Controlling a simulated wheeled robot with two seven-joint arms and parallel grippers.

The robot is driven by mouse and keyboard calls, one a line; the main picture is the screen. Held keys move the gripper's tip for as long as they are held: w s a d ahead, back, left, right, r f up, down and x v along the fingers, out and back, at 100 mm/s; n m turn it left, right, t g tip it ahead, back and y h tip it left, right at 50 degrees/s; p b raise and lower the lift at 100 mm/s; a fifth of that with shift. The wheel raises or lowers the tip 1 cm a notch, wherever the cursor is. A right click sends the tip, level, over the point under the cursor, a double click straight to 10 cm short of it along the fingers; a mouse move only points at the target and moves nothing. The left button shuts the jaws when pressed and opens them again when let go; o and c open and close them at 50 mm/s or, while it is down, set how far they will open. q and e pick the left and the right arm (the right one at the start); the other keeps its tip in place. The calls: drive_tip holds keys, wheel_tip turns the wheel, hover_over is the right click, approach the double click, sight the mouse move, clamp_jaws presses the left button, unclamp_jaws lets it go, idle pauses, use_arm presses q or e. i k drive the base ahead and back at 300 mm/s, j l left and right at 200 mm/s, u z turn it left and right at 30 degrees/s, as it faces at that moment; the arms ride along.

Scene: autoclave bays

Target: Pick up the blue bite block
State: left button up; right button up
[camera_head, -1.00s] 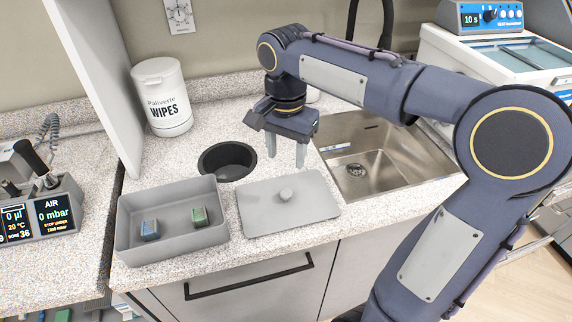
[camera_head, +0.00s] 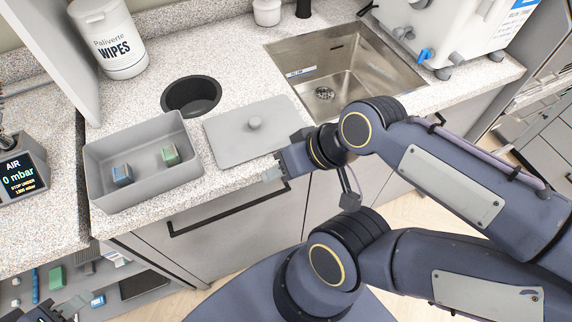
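The blue bite block (camera_head: 122,175) lies in the left part of an open grey tray (camera_head: 150,197) on the counter. A green block (camera_head: 169,155) lies to its right in the same tray, apart from it. My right gripper (camera_head: 279,160) is by the counter's front edge, right of the tray and near the lid's front right corner. Its fingers look apart, with nothing seen between them. My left gripper (camera_head: 66,307) shows only in part at the bottom left corner, low and in front of the counter, well away from the block. Its finger opening is unclear.
A flat grey lid (camera_head: 225,143) with a knob lies right of the tray. Behind are a round black counter opening (camera_head: 190,95), a wipes tub (camera_head: 112,45) and a sink (camera_head: 345,75). A white panel stands at the left. Below left, an open shelf holds several small items.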

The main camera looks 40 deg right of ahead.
sight(123, 174)
drive_tip(key=i+j+z, duration=0.3)
drive_tip(key=j, duration=0.8)
drive_tip(key=j+z, duration=0.3)
drive_tip(key=j, duration=0.75)
drive_tip(key=k, duration=0.05)
